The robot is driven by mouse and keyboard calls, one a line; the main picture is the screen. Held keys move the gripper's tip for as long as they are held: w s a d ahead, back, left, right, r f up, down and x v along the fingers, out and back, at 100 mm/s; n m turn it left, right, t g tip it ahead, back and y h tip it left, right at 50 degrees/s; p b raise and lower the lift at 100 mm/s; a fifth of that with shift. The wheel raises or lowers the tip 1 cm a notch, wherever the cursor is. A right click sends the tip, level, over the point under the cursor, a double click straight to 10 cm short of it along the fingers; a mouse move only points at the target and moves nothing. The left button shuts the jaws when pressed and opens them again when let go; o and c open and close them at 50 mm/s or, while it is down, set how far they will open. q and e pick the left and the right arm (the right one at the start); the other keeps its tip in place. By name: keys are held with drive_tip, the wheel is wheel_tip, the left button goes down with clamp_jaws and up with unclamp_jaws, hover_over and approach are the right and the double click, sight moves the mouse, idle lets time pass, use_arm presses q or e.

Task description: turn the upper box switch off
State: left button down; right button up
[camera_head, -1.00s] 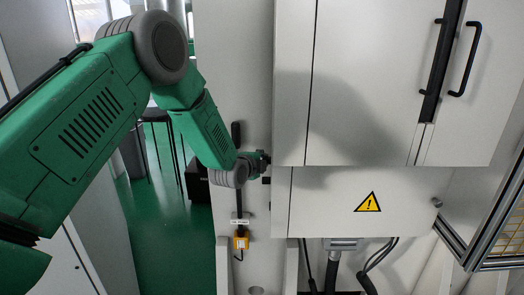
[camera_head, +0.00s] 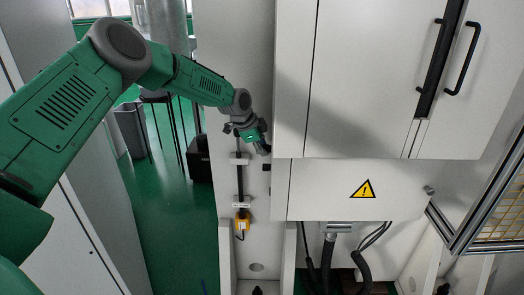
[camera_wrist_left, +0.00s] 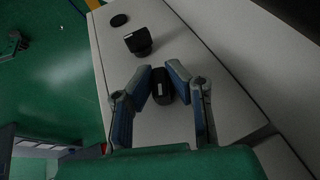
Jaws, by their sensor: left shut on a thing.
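My left gripper (camera_head: 264,149) is at the left edge of the upper white box (camera_head: 295,90), near its lower corner. In the left wrist view, its two blue-grey fingers (camera_wrist_left: 162,84) close around a black switch (camera_wrist_left: 162,92) on a pale panel. In the head view the gripper hides this switch, so its exact setting cannot be read. A second black switch (camera_wrist_left: 138,41) stands free beyond the fingertips in the wrist view. A small black knob (camera_head: 266,167) shows just below the gripper in the head view. My right gripper is not in view.
The lower white box (camera_head: 320,190) carries a yellow warning sign (camera_head: 364,189). A yellow device (camera_head: 242,223) hangs on the wall panel at left. Black cables (camera_head: 327,255) run below the box. A mesh frame (camera_head: 495,205) stands at right. Green floor (camera_head: 170,225) is open at left.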

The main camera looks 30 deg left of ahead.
use_arm(q)
drive_tip(key=shift+w+d+r+g+h+b, duration=0.1)
drive_tip(key=shift+w+d+g+h+b, duration=0.1)
drive_tip(key=shift+g+h+b, duration=0.35)
drive_tip(key=shift+r+g, duration=0.1)
drive_tip(key=shift+g, duration=0.15)
drive_tip(key=shift+r, duration=0.15)
drive_tip(key=c, duration=1.6)
unclamp_jaws()
drive_tip(key=shift+w, duration=0.1)
drive_tip(key=shift+w+d, duration=0.1)
drive_tip(key=shift+d, duration=0.1)
drive_tip(key=v, duration=1.1)
drive_tip(key=shift+a+r, duration=0.25)
